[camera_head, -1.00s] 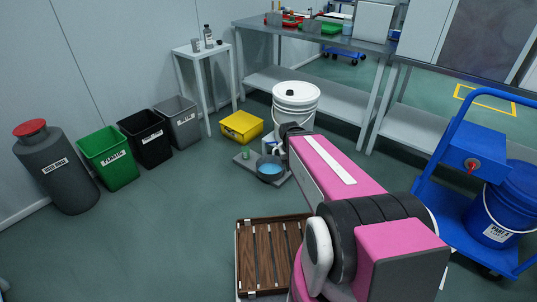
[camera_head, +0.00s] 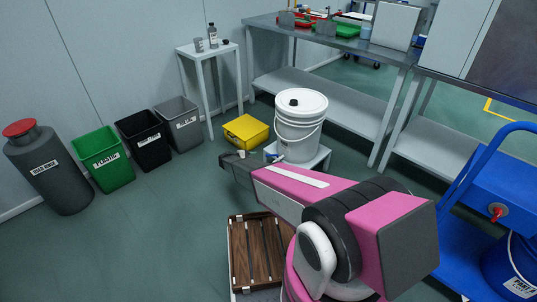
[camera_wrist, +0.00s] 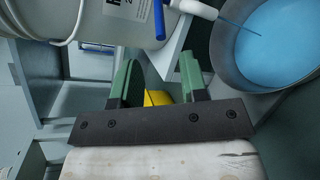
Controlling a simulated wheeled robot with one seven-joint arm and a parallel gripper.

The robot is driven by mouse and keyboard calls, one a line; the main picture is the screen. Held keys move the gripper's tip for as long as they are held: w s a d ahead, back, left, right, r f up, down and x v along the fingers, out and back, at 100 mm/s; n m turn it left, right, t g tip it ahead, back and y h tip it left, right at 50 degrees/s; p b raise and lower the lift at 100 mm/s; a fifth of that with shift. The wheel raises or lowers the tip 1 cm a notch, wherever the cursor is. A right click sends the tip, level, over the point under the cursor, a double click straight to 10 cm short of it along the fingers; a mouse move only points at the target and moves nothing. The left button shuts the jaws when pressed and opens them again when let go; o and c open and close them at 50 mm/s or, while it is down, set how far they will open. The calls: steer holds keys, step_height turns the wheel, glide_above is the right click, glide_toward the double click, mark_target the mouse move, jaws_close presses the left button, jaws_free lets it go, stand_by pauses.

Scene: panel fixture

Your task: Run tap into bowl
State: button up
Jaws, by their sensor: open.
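The white lidded bucket (camera_head: 300,122) stands on a small white stand in the head view. Its side fills the upper left of the wrist view (camera_wrist: 100,22). Its white tap (camera_wrist: 192,8) has a blue lever (camera_wrist: 159,20). A thin blue stream (camera_wrist: 238,26) runs from the spout into the grey bowl (camera_wrist: 220,62), which holds blue liquid (camera_wrist: 275,45). My gripper (camera_wrist: 156,76) is open and empty, with its green fingers apart, beside the bowl and below the tap in the picture. In the head view my arm hides the bowl and the tap.
A yellow bin (camera_head: 246,131) sits left of the bucket. Several waste bins line the wall, including a green one (camera_head: 103,158). A metal bench (camera_head: 335,95) stands behind, and a blue cart (camera_head: 480,200) at right. A wooden slatted crate (camera_head: 262,255) is in front.

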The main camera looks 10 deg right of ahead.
steer(key=x, duration=1)
steer(key=shift+d, duration=0.3)
jaws_close()
